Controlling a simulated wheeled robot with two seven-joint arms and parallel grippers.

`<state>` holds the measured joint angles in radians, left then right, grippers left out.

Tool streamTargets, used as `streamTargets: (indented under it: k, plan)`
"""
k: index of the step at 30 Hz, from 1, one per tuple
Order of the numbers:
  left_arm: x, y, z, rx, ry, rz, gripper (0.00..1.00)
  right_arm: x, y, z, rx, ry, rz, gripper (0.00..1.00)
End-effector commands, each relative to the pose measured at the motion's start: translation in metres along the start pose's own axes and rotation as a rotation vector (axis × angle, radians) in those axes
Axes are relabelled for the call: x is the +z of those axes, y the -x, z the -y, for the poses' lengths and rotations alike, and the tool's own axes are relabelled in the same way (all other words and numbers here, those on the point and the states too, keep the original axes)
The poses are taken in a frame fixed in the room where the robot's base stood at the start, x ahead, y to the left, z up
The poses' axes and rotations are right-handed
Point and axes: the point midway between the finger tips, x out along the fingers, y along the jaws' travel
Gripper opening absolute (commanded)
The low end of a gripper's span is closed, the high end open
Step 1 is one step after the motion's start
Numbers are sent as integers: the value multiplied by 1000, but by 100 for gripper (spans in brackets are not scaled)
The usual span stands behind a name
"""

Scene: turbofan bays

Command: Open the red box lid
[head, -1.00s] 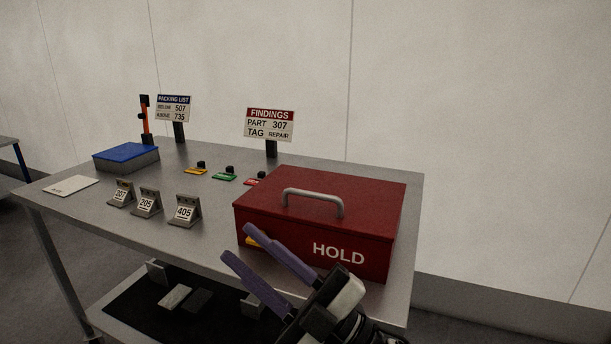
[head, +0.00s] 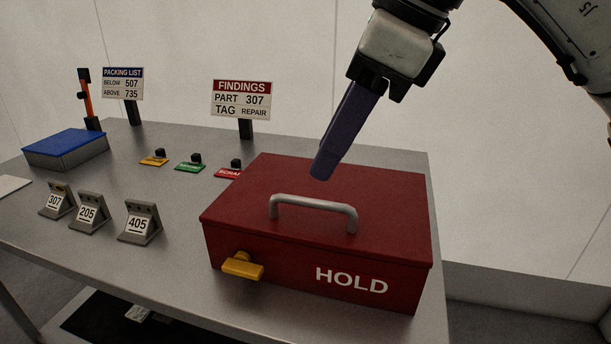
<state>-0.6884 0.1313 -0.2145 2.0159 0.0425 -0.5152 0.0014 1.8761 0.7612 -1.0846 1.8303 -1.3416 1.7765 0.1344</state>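The red box (head: 310,262) marked HOLD stands on the right part of the grey table in the head view. Its red lid (head: 390,190) is shut, with a grey bar handle (head: 313,203) on top. A yellow latch-like piece (head: 242,266) sits on the box's front face at left. My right gripper (head: 322,172) comes down from the upper right, its purple fingers pointing down above the lid, a little behind the handle and apart from it. The fingers overlap in this view, so their gap is hidden. My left gripper is out of view.
The grey table (head: 170,235) holds numbered stands, such as 405 (head: 140,222), a blue-topped box (head: 66,148) and yellow, green and red tags (head: 190,164). A findings sign (head: 241,100) and a packing list sign (head: 123,84) stand behind. Bare tabletop lies left of the red box.

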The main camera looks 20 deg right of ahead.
Motion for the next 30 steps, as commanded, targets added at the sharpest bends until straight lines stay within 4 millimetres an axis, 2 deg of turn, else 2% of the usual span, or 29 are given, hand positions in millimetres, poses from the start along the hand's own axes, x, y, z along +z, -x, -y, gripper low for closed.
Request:
streamTargets:
  k: [2, 5, 15, 21, 30]
  plan:
    - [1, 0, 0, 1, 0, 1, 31, -6, 9, 8, -49, -8, -19, 30]
    - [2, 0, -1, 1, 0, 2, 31, -9, 7, 12, -68, -12, -29, 30]
    - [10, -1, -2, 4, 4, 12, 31, -11, -51, 15, -64, -11, -30, 30]
    - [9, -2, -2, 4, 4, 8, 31, -11, -79, 17, -63, -11, -28, 30]
    - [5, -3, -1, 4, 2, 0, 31, -10, -90, 18, -65, -10, -25, 30]
